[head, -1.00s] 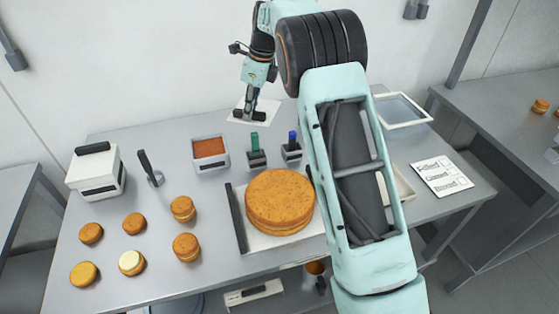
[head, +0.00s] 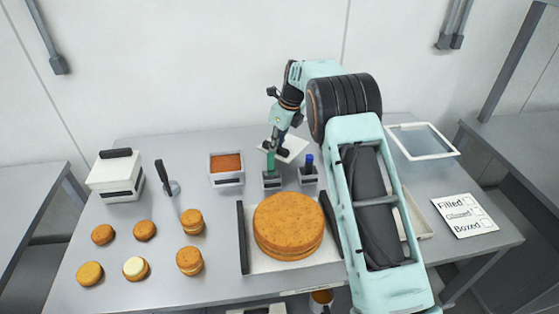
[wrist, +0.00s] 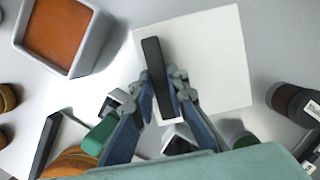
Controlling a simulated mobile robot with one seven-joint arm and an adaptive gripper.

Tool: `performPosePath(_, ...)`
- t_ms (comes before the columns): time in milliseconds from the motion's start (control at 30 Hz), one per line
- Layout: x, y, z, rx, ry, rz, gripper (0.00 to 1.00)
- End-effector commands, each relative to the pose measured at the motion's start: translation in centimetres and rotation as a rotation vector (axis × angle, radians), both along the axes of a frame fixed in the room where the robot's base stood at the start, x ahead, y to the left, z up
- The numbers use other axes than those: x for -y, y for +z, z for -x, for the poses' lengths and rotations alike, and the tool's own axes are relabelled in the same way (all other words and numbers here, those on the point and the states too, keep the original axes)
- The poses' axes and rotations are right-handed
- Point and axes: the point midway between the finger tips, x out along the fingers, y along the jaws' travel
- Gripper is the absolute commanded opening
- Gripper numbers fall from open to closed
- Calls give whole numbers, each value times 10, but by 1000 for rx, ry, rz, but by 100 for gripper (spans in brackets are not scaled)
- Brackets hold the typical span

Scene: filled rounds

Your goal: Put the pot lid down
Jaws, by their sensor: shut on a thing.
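The pot lid (head: 291,149) is a flat white square with a dark bar handle (wrist: 158,75). In the wrist view the lid (wrist: 215,60) lies below my gripper (wrist: 163,88), whose two fingers close on either side of the handle. In the head view my gripper (head: 275,141) holds the lid at the back of the table, behind the green and blue handled tools. I cannot tell whether the lid touches the table. The square pot (head: 226,168) with orange-brown filling is uncovered to the left; it also shows in the wrist view (wrist: 100,38).
A green-handled tool (head: 271,164) and a blue-handled tool (head: 308,171) stand in holders close in front of the lid. A large round cake (head: 288,222) sits on a board nearer. A clear-topped tray (head: 423,141) is at back right. Small rounds (head: 190,260) are front left.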

Motion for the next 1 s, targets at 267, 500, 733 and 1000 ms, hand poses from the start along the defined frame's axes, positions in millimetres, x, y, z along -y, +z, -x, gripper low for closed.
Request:
performPosePath(267, 0, -25, 1, -2, 0, 0, 0)
performPosePath(500, 0, -48, 0, 2, 1, 0, 0)
performPosePath(733, 0, -50, 0, 1, 1, -1, 0)
performPosePath(1000, 0, -51, 0, 0, 1, 0, 31)
